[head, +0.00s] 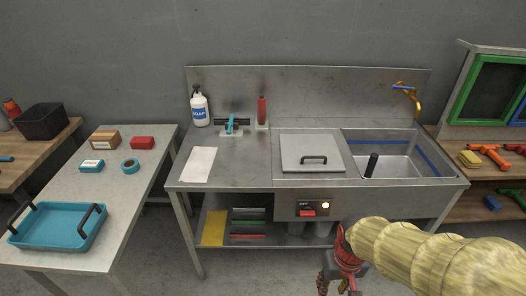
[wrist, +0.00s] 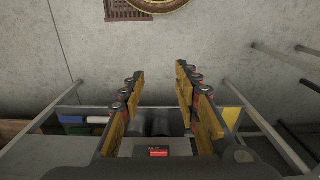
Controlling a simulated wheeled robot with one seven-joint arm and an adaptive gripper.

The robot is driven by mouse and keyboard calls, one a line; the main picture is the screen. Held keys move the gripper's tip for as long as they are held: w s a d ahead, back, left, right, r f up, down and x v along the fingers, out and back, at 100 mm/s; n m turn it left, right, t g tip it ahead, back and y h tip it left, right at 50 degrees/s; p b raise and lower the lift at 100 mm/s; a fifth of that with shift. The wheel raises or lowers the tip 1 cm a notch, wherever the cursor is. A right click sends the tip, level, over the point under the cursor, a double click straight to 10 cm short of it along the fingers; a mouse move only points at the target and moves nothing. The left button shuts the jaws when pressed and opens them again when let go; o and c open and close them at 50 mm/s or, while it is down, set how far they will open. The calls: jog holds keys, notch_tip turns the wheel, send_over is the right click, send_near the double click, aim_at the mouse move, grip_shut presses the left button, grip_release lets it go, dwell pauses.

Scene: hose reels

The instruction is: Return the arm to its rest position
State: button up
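My arm, in a pale yellow ribbed sleeve (head: 425,258), reaches in from the lower right of the head view. My gripper (head: 340,278) is at its end, low in front of the sink bench (head: 240,180), below and right of the switch panel (head: 313,208). In the wrist view the two fingers of my gripper (wrist: 159,72) stand well apart with nothing between them. The red switch (wrist: 158,152) shows beyond the base of the fingers there. The gripper's lower part is cut off by the bottom edge of the head view.
The sink basin (head: 392,166) with a dark upright cylinder is at right; a lidded cover (head: 312,153) is beside it. A side table (head: 118,185) with a blue tray (head: 62,226) stands left. A shelf with orange tools (head: 490,152) is at right. Bare floor (wrist: 230,60) lies below my gripper.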

jog(key=s+r+t, duration=0.2)
jog(key=r, duration=0.8)
jog(key=s+r+t, duration=0.2)
jog(key=r+t, duration=0.1)
jog(key=r, duration=0.6)
jog(key=shift+d+r+m+p, duration=0.3)
jog(key=shift+r+p, duration=0.05)
